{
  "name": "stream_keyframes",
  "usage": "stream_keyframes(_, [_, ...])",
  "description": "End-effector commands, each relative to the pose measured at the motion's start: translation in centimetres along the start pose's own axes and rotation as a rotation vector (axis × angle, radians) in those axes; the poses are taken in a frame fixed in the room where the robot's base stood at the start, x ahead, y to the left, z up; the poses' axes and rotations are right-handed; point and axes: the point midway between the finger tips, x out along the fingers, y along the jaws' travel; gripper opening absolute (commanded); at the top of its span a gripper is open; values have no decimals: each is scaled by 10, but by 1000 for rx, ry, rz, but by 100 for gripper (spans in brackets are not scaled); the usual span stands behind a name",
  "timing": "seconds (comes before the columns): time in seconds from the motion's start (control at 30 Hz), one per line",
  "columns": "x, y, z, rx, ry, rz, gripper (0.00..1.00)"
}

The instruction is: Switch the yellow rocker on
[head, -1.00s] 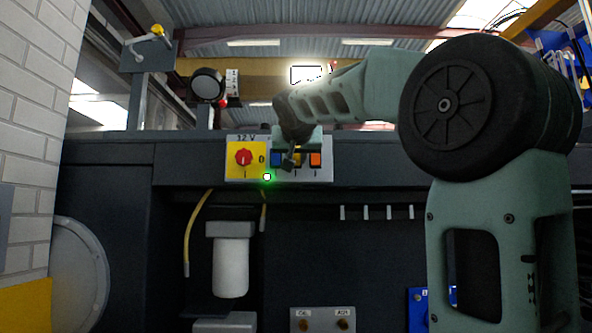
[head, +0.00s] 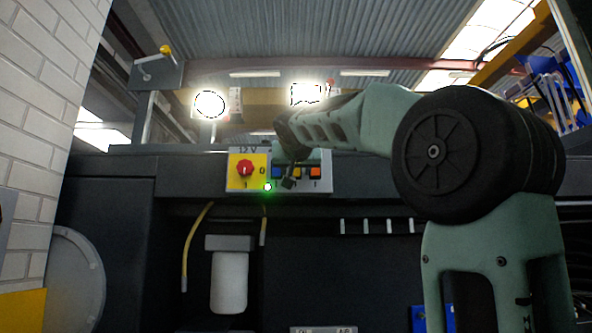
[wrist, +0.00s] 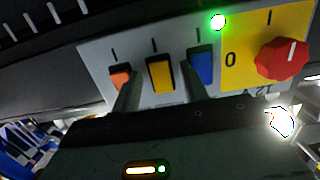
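The yellow rocker (wrist: 161,75) is the middle one of three on the grey part of the panel (wrist: 98,57), between the orange rocker (wrist: 120,78) and the blue rocker (wrist: 201,66). In the head view the yellow rocker (head: 296,172) is partly covered by my gripper (head: 288,182). In the wrist view my gripper (wrist: 160,88) has its two dark fingers apart, one to each side of the yellow rocker, with nothing between them held. I cannot tell whether the fingers touch the panel, or which way the yellow rocker is tipped.
A red rotary knob (head: 245,169) sits on the yellow plate beside the rockers. A green lamp (head: 267,187) glows at the panel's lower edge. Two work lamps, left (head: 210,104) and right (head: 308,92), are lit above. A white filter canister (head: 229,281) hangs below.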

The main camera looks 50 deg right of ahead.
Motion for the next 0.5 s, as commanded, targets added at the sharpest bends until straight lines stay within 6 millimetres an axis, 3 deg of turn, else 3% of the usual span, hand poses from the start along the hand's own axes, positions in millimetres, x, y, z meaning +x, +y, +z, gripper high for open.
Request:
stream_keyframes(0.27, [-3,0,0,0,0,0,44])
stream_keyframes(0.5, [-40,0,1,1,4,-2,44])
